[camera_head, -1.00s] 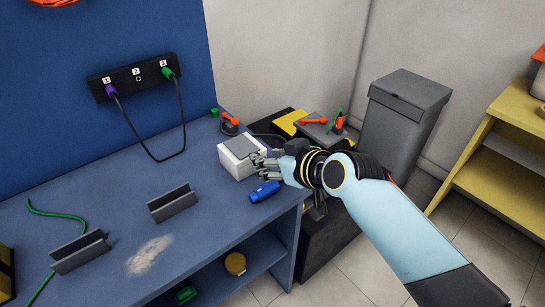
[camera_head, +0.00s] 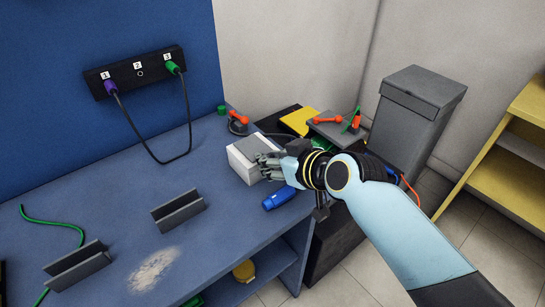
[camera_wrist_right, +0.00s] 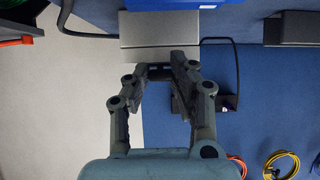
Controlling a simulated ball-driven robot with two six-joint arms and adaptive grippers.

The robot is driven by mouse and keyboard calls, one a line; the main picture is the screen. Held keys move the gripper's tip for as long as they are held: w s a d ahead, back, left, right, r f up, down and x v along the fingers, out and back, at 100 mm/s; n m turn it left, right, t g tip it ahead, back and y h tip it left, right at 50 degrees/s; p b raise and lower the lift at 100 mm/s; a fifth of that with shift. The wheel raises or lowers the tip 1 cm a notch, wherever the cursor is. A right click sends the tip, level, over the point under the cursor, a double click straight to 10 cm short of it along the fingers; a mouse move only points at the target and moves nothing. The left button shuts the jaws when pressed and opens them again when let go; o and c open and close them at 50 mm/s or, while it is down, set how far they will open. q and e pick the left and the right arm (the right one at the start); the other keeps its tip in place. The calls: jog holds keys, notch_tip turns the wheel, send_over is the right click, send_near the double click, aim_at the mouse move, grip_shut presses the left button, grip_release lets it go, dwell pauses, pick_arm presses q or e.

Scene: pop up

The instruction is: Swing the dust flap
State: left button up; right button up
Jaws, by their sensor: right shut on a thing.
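A small white box (camera_head: 240,168) with a grey flap (camera_head: 253,146) on top stands near the right end of the blue bench. My right gripper (camera_head: 268,166) is at the right side of this box, its fingers against the flap's edge. In the right wrist view the fingers (camera_wrist_right: 160,72) are closed together at the edge of the grey flap (camera_wrist_right: 160,52). The fingers hide the exact contact and part of the box. My left gripper is out of view.
A blue cylinder (camera_head: 279,197) lies just in front of the box. Two grey channel holders (camera_head: 178,211) stand on the bench (camera_head: 120,215) beside pale dust (camera_head: 153,269). A black socket strip (camera_head: 138,72) is on the blue panel. A grey bin (camera_head: 415,110) stands behind my arm.

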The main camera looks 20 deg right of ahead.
jog(key=r+p, duration=0.2)
jog(key=r, duration=0.1)
jog(key=shift+w+a, duration=0.1)
jog(key=shift+w, duration=0.3)
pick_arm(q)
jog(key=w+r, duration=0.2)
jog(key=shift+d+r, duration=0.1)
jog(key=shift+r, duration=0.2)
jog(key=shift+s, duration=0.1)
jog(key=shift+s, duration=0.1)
pick_arm(e)
jog(key=shift+w+r, duration=0.1)
jog(key=shift+r, duration=0.1)
jog(key=shift+w+a+r+p, duration=0.1)
jog(key=shift+w+r+p, duration=0.2)
jog(key=shift+r+p, duration=0.25)
jog(key=shift+w+a+r+p, duration=0.1)
jog(key=shift+w+r+p, duration=0.15)
jog(key=shift+r+p, duration=0.25)
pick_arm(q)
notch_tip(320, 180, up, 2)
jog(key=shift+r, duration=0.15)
pick_arm(e)
jog(key=shift+w, duration=0.2)
jog(key=shift+r, duration=0.15)
